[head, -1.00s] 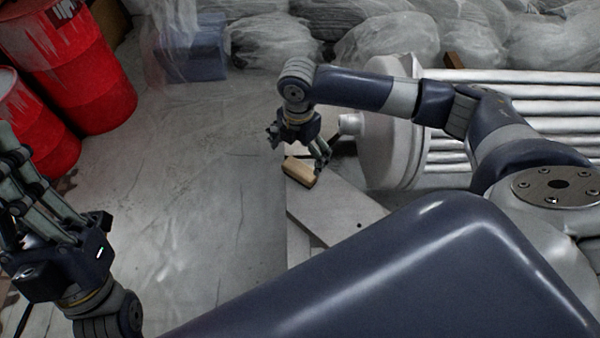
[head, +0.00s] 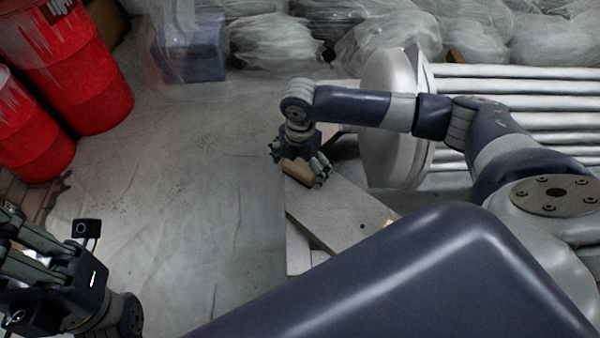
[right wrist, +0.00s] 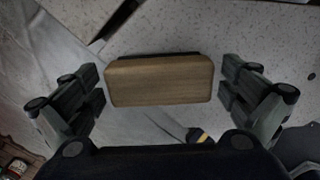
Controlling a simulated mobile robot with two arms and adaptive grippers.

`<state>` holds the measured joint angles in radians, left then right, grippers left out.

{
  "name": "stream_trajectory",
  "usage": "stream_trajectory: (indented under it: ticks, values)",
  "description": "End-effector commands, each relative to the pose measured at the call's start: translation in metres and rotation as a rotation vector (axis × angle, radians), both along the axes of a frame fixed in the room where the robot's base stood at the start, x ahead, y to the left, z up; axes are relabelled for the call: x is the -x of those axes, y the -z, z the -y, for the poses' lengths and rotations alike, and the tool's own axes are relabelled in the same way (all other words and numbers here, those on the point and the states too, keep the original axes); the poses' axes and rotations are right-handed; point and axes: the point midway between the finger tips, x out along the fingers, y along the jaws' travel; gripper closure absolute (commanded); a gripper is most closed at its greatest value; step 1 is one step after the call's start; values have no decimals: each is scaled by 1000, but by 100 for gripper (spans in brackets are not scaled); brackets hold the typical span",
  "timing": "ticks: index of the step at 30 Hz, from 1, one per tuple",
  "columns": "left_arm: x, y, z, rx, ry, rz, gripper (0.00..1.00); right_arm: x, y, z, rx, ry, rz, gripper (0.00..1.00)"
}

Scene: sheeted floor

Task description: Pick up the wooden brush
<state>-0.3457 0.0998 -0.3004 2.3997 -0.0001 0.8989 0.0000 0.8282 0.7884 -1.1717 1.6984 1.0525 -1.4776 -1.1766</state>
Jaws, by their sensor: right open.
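The wooden brush (head: 297,169) is a block with a light wood back and a dark edge. It lies on a grey board in the middle of the head view, partly covered by my right gripper. In the right wrist view the brush (right wrist: 160,80) lies crosswise between the fingers. My right gripper (right wrist: 160,84) is open, one finger pair at each end of the brush, with small gaps showing. My left gripper (head: 30,250) is at the lower left of the head view, far from the brush; its fingertips are cut off by the frame edge.
Grey boards (head: 335,215) lie under and around the brush. A pale metal drum shape (head: 388,130) with long pipes (head: 530,90) stands close to the right. Red barrels (head: 85,75) stand at the far left. Sheeted bundles (head: 385,45) line the back. The floor left of the boards is clear.

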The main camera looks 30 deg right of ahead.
Motion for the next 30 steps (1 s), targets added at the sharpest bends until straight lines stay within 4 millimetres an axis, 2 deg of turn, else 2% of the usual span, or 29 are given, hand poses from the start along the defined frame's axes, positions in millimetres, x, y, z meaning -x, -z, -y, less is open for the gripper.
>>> stream_trajectory:
  ticks: [3,4,9,22,30]
  values:
    - [0,-1,0,0,0,0,100,0,-1,0,0,0,0,0]
    - [0,-1,0,0,0,0,100,0,-1,0,0,0,0,5]
    - [0,-1,0,0,0,0,100,0,-1,0,0,-1,0,43]
    - [0,-4,0,0,0,-1,100,0,-4,0,0,-1,0,43]
    - [0,-21,0,0,0,-1,100,0,-29,-1,-2,-1,1,43]
